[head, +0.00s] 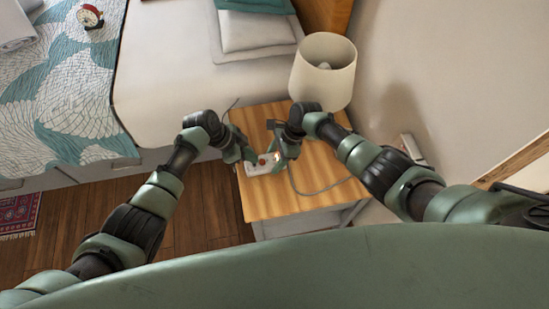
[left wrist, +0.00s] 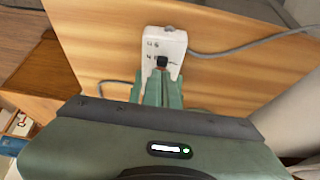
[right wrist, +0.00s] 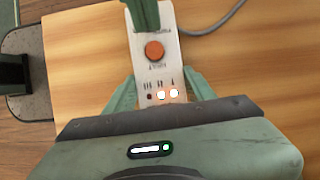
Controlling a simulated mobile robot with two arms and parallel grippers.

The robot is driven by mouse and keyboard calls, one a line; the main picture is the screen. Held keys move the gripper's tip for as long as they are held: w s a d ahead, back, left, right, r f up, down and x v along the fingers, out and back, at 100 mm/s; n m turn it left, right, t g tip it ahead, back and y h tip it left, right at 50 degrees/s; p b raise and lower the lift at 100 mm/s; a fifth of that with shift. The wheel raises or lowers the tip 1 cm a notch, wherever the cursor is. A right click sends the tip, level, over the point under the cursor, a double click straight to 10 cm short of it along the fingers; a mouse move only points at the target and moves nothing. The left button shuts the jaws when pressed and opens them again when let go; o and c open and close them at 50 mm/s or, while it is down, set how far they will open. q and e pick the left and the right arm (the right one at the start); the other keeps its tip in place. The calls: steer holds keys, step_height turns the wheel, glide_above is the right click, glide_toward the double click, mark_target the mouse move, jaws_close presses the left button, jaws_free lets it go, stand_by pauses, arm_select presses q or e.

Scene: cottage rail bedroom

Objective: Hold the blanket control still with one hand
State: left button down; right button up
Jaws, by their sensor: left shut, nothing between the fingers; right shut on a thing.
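The white blanket control (head: 252,170) lies on the wooden nightstand (head: 300,204). It has a round orange-red button (right wrist: 154,51), small lights, two of them lit, and a grey cord. My right gripper (right wrist: 160,80) is shut on the control, one finger on each long side near the lights; it also shows in the head view (head: 278,157). My left gripper (left wrist: 161,75) is shut and empty, its fingertips at a small dark knob (left wrist: 162,62) on the control's other end. I cannot tell whether they touch it. The fingers hide part of the control.
A cream lamp (head: 323,72) stands at the nightstand's back corner, near the wall. The bed (head: 165,70) is on the left, with a red alarm clock (head: 90,16) on its patterned cover. The cord (head: 318,192) loops over the nightstand's right side. The nightstand's front is clear.

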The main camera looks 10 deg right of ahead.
arm_select(q)
steer(key=shift+f, duration=0.45)
stand_by(0.3)
steer(key=shift+s+a+f, duration=0.1)
steer(key=shift+a+f, duration=0.05)
steer(key=shift+a, duration=0.95)
stand_by(0.4)
step_height(320, 180, up, 6)
arm_select(e)
steer(key=o, duration=1.7)
arm_select(q)
steer(key=shift+d, duration=0.1)
